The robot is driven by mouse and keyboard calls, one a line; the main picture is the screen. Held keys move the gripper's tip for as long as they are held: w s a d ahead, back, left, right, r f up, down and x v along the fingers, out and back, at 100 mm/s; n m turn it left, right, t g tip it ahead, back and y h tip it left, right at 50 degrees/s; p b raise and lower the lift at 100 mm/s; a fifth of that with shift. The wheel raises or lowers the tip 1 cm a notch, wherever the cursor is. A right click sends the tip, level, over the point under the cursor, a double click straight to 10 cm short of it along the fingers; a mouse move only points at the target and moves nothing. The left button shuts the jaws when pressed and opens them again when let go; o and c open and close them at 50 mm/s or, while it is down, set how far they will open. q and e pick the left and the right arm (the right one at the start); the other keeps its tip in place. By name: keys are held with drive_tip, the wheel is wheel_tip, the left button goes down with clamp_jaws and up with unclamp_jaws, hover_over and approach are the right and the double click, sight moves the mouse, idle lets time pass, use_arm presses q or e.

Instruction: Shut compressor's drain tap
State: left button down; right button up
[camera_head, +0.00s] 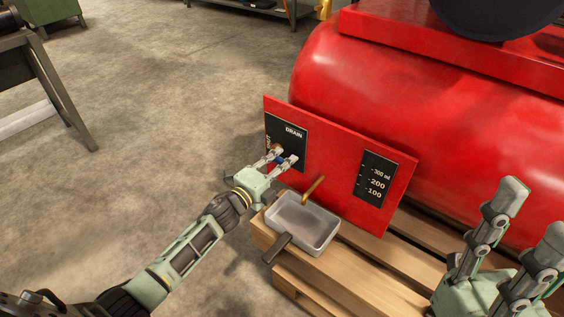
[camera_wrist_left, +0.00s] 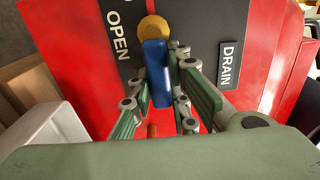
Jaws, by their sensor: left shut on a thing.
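The drain tap has a blue lever (camera_wrist_left: 157,72) on a round brass hub (camera_wrist_left: 154,29), set on a black plate marked OPEN and DRAIN. My left gripper (camera_wrist_left: 165,95) has its fingers on both sides of the blue lever and is shut on it. In the head view, the left gripper (camera_head: 283,158) is at the black DRAIN plate (camera_head: 292,135) on the red panel, and its fingers hide most of the lever. A brass spout (camera_head: 313,189) sticks out of the panel. My right gripper (camera_head: 522,225) stands at the lower right, fingers spread and empty.
The red compressor tank (camera_head: 390,100) stands behind the panel (camera_head: 335,170). A grey metal tray (camera_head: 303,222) with a dark handle sits below the spout on the wooden pallet (camera_head: 370,277). A black level gauge (camera_head: 375,178) is on the panel's right. The floor at left is open.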

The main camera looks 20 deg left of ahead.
use_arm(q)
drive_tip(key=shift+s+f, duration=0.15)
drive_tip(key=shift+f, duration=0.2)
drive_tip(key=c, duration=1.7)
unclamp_jaws()
drive_tip(key=shift+o, duration=0.3)
drive_tip(key=shift+a+r, duration=0.1)
drive_tip(key=shift+r, duration=0.1)
drive_tip(key=v, duration=1.1)
drive_tip(key=shift+s, duration=0.4)
drive_tip(key=shift+a, duration=0.1)
